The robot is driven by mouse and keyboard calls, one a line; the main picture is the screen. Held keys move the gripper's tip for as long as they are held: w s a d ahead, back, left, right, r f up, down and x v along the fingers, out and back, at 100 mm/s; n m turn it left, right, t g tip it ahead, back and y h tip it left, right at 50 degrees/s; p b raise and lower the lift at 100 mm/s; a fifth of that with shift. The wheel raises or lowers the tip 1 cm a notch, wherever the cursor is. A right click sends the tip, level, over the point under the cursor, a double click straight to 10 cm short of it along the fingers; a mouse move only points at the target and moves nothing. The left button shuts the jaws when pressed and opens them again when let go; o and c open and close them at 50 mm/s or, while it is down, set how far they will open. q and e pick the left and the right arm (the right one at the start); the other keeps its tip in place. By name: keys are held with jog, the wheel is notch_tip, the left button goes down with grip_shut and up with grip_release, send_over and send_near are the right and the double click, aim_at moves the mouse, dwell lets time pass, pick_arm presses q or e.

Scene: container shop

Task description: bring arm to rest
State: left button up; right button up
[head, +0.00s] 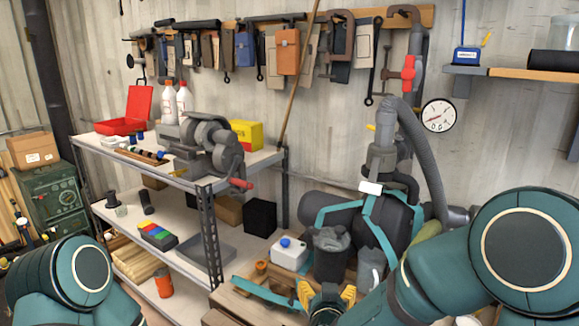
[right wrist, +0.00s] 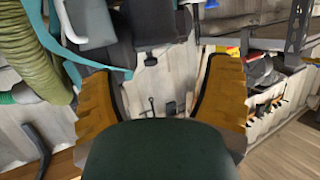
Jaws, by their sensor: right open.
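My right arm (head: 436,271) comes in from the right in the head view. It bends down to my right gripper (head: 326,299), which is at the bottom middle with yellow-orange fingers. In the right wrist view the gripper (right wrist: 162,92) has its two fingers wide apart with nothing between them. My left arm (head: 64,275) shows only as a teal link at the lower left of the head view. My left gripper is out of view.
A metal shelf (head: 205,187) stands left of centre, with a red toolbox (head: 127,112) and a grey machine (head: 208,143) on top. A dark canister (head: 331,254) and a white container (head: 290,253) stand close behind my right gripper. Tools hang on the wall.

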jog(key=s+f+g+y, duration=0.2)
jog(key=s+f+g, duration=0.15)
jog(key=f, duration=0.55)
jog(key=s+f+g+y, duration=0.2)
jog(key=s+f+g, duration=0.15)
jog(key=f, duration=0.55)
jog(key=s+d+f+g+y, duration=0.1)
jog(key=s+f+g, duration=0.4)
jog(key=s+f, duration=0.4)
jog(key=s, duration=0.4)
jog(key=shift+y, duration=0.4)
